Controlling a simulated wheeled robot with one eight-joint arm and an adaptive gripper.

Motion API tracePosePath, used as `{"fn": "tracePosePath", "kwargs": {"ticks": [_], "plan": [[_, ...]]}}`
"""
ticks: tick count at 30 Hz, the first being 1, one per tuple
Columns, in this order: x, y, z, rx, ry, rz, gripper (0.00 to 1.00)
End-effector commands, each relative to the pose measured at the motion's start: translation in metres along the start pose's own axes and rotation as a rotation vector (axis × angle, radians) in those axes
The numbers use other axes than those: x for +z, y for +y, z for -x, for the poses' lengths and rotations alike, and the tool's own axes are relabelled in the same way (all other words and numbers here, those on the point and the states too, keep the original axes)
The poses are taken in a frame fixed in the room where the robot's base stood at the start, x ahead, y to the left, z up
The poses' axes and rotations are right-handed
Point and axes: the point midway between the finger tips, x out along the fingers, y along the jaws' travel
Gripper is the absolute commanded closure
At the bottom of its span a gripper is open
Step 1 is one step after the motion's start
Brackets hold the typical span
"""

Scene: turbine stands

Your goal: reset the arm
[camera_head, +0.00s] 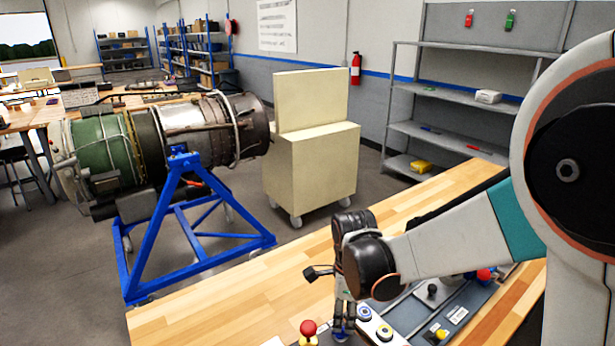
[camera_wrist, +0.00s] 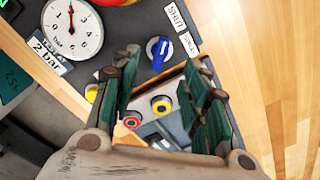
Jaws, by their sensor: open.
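My arm reaches in from the right in the head view, over a wooden bench (camera_head: 215,295). My gripper (camera_head: 343,328) points down over a control panel (camera_head: 400,318). In the wrist view my gripper (camera_wrist: 165,82) has its two green-padded fingers apart, with nothing between them but the panel behind. A blue knob (camera_wrist: 158,52) shows just beyond the fingertips. Whether the fingers touch the panel cannot be told.
A red-topped control (camera_head: 308,328) stands left of my gripper. A white gauge (camera_wrist: 72,30) and yellow-ringed button (camera_wrist: 161,105) show on the panel. Behind the bench are a turbine (camera_head: 190,130) on a blue stand (camera_head: 150,250), a cream cabinet (camera_head: 320,170) and grey shelves (camera_head: 455,95).

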Motion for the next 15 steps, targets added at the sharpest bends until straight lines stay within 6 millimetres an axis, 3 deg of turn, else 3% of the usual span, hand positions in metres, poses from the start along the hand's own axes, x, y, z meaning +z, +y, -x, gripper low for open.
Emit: {"fn": "tracePosePath", "kwargs": {"ticks": [15], "plan": [[-0.052,0.037,0.070,-0.223,0.004,0.634,0.58]]}}
